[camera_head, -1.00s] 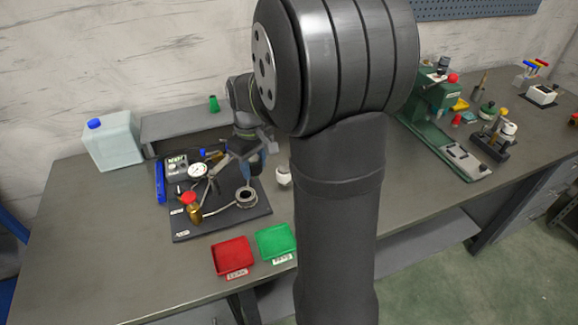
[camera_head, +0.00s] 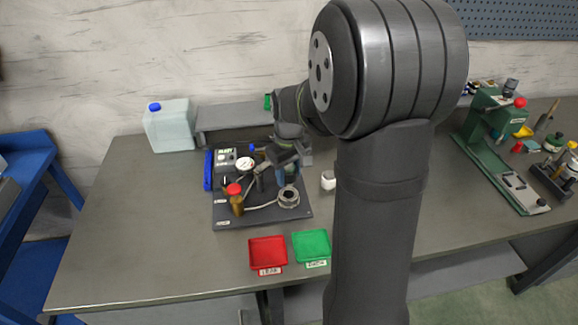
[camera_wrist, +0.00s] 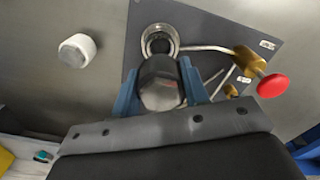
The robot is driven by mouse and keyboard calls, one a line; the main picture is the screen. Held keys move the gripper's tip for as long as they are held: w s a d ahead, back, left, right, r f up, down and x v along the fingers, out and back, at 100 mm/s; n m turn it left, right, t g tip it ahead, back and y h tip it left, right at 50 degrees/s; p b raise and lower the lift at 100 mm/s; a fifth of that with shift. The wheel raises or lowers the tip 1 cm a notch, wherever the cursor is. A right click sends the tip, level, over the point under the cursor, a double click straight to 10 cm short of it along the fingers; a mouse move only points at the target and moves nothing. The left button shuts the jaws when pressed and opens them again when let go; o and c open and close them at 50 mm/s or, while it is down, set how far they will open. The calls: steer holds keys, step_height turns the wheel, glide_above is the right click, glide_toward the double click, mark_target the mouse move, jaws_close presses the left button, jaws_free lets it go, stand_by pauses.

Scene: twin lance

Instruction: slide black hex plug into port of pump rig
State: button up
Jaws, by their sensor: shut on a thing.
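The black hex plug (camera_wrist: 160,86) is clamped between the two blue fingers of my gripper (camera_wrist: 161,92) in the wrist view. My gripper (camera_head: 287,172) is shut on it above the right part of the pump rig (camera_head: 262,220), a dark base plate with parts on it. The port looks to be the round metal ring (camera_wrist: 158,40) on the rig; it also shows in the head view (camera_head: 289,197). In the wrist view the plug overlaps the ring's near edge, and the opening is partly hidden. The plug appears apart from the ring; the height gap cannot be judged.
The rig carries a brass fitting with a red cap (camera_wrist: 271,86), a gauge (camera_head: 245,163) and a pipe to the ring. A white cylinder (camera_head: 328,180) stands just right of the rig. Red (camera_head: 268,251) and green (camera_head: 311,245) trays lie in front.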

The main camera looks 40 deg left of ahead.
mark_target(289, 185)
steer(key=shift+f, duration=1.55)
steer(key=shift+f, duration=1.3)
steer(key=o, duration=1.2)
steer(key=shift+o, duration=0.2)
step_height(289, 185, up, 17)
steer(key=shift+r, duration=0.2)
steer(key=shift+f, duration=0.15)
step_height(289, 185, down, 17)
steer(key=shift+f, duration=0.1)
steer(key=shift+r, duration=0.25)
steer(key=shift+r, duration=0.1)
